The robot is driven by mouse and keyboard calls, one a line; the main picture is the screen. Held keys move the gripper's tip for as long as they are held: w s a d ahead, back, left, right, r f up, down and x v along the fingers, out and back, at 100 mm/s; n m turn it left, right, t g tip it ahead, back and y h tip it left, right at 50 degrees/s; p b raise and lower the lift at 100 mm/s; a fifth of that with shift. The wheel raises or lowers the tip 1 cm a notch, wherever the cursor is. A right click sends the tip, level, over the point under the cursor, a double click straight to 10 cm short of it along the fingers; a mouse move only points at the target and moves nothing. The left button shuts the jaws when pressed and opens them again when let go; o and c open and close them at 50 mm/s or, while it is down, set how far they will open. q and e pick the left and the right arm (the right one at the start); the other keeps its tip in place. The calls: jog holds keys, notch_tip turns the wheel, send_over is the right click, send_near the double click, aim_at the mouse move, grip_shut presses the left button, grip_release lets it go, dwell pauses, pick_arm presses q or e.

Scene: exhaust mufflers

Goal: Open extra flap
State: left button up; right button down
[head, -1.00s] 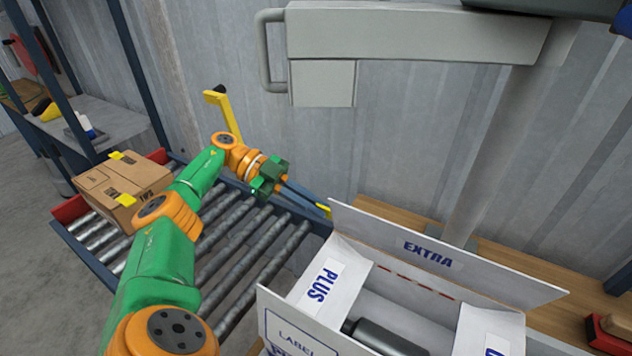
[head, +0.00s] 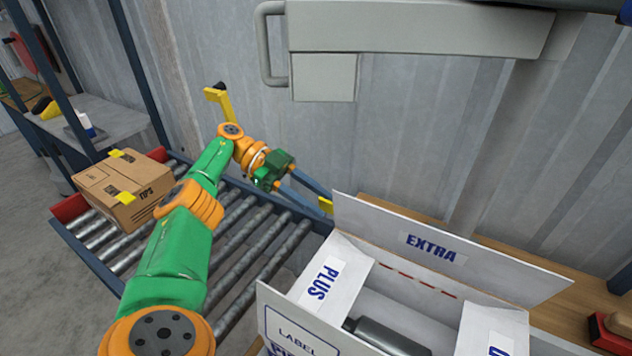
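An open white carton (head: 300,320) stands at the lower right. Its far flap (head: 480,262), printed "EXTRA", stands raised along the back side and leans slightly outward. The "PLUS" flap (head: 335,262) on its left and another side flap (head: 490,335) on its right fold inward over the ends. A dark grey muffler (head: 385,338) lies inside, partly hidden. My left gripper (head: 322,206) reaches in from the left, with its fingers apart and empty, close to the left end of the EXTRA flap. Whether it touches the flap is unclear. My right gripper is out of view.
A roller conveyor (head: 245,265) runs beneath my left arm. A brown box (head: 122,190) with yellow tape sits on its far left end. A grey handled fixture (head: 415,32) hangs above the carton. A wooden surface (head: 500,252) lies behind the carton, with a red-based object (head: 608,335) at right.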

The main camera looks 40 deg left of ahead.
pick_arm(q)
jog(key=shift+r, duration=0.35)
jog(key=s+d+r+b, duration=0.7)
jog(key=s+d+r, duration=0.2)
jog(key=r, duration=0.3)
jog(key=shift+s+r, duration=0.2)
jog(key=shift+s, duration=0.7)
